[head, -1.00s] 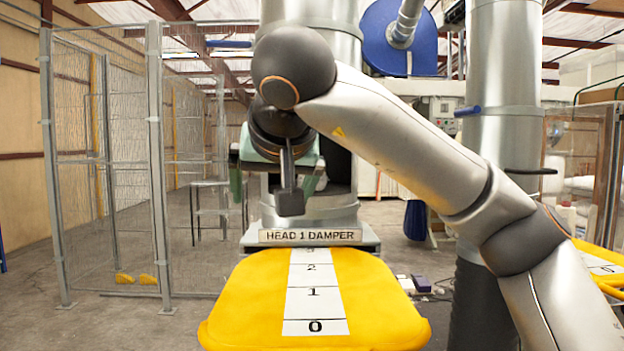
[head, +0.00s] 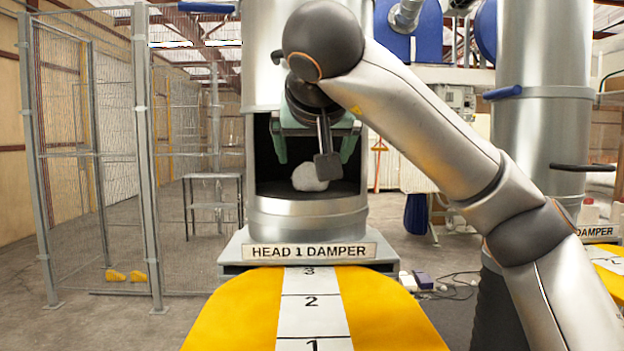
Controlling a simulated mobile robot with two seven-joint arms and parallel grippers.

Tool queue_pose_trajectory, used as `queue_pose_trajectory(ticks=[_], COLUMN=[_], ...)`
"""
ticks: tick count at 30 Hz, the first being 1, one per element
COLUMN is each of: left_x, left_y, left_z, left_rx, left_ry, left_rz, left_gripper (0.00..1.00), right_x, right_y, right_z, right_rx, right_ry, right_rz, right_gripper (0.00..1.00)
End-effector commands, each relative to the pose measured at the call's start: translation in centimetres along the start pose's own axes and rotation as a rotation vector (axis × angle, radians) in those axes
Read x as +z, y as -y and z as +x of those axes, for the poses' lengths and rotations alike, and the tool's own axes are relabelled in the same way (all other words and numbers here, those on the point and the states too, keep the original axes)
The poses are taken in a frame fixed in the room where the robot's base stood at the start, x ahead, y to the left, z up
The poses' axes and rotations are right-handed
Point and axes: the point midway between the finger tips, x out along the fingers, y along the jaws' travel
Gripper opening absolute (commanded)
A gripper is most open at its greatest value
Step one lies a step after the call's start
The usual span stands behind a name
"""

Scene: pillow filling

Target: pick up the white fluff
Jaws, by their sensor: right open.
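The white fluff (head: 309,178) is a small rounded clump on the dark floor inside the opening of the metal cylinder labelled HEAD 1 DAMPER (head: 306,219). My right gripper (head: 314,159) points toward the opening, its two teal fingers spread wide with nothing held between them. In the picture the fluff shows between and a little below the fingertips. A dark grey bar on my wrist hides part of the fluff's right side. I cannot tell how much depth separates the fingers from the fluff. My left gripper is not in view.
A yellow padded board with a numbered white strip (head: 311,311) leads up to the cylinder's base. A wire mesh cage (head: 97,180) stands on the left. Another metal cylinder (head: 541,130) stands on the right, behind my right arm. Cables lie on the floor to the right.

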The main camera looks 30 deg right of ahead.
Motion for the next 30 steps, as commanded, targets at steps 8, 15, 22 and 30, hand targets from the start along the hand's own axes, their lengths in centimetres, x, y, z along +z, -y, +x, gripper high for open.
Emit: queue_pose_trajectory(ticks=[8,15,22,30], left_x=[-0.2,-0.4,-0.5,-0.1], left_y=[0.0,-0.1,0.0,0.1], left_z=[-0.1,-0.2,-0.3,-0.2], left_rx=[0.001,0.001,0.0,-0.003], left_ry=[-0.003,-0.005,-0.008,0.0], left_rz=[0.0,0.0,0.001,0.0], left_gripper=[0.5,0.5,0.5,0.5], right_x=[0.0,-0.1,-0.1,-0.1], right_y=[0.0,-0.1,0.0,0.0], right_z=[3.3,6.1,8.5,8.6], right_rx=[0.0,0.002,0.0,-0.001], right_ry=[0.0,0.003,0.0,-0.001], right_rz=[0.001,0.002,0.001,0.001], right_gripper=[0.99,0.99,0.99,0.94])
